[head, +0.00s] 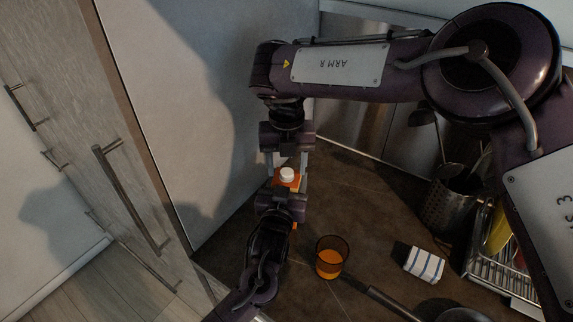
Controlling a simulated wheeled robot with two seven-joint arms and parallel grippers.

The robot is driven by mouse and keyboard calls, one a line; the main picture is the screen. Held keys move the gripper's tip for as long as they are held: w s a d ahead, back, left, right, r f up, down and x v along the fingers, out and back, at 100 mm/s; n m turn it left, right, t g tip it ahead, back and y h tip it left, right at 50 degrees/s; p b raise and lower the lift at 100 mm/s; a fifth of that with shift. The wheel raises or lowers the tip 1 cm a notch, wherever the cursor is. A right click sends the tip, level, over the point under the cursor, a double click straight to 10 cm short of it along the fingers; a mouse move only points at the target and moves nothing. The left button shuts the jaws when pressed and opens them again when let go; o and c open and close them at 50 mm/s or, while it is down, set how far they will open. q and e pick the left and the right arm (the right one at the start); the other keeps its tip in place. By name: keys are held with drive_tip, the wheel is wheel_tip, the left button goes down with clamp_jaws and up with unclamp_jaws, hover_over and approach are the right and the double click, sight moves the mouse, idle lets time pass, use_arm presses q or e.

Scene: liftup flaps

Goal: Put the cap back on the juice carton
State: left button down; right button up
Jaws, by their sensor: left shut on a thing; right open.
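The juice carton (289,184) is orange, stands over the counter, and is mostly hidden by my grippers. My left gripper (284,192) comes up from below in the picture and is shut on the carton. The white round cap (287,174) shows at the top of the carton. Whether it is fully seated cannot be told. My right gripper (287,164) is open just behind the cap, with a finger on either side of the cap and carton top.
A glass of orange juice (330,262) stands right of my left arm. A striped cloth (424,264), a pan (462,314), a utensil holder (449,205) and a dish rack (497,272) are farther right. A pale wall panel (180,100) stands close on the left.

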wheel_tip(320, 180, up, 12)
drive_tip(key=shift+f, duration=0.2)
use_arm(q)
drive_tip(key=shift+c, duration=2)
unclamp_jaws()
drive_tip(key=shift+s, duration=0.15)
drive_tip(key=shift+s+f, duration=0.1)
drive_tip(key=shift+s, duration=0.2)
drive_tip(key=s+a+b, duration=0.1)
drive_tip(key=s, duration=0.5)
drive_tip(key=shift+s+a+b, duration=0.25)
drive_tip(key=shift+s+b, duration=0.1)
drive_tip(key=shift+s, duration=0.05)
use_arm(e)
drive_tip(key=shift+f, duration=0.9)
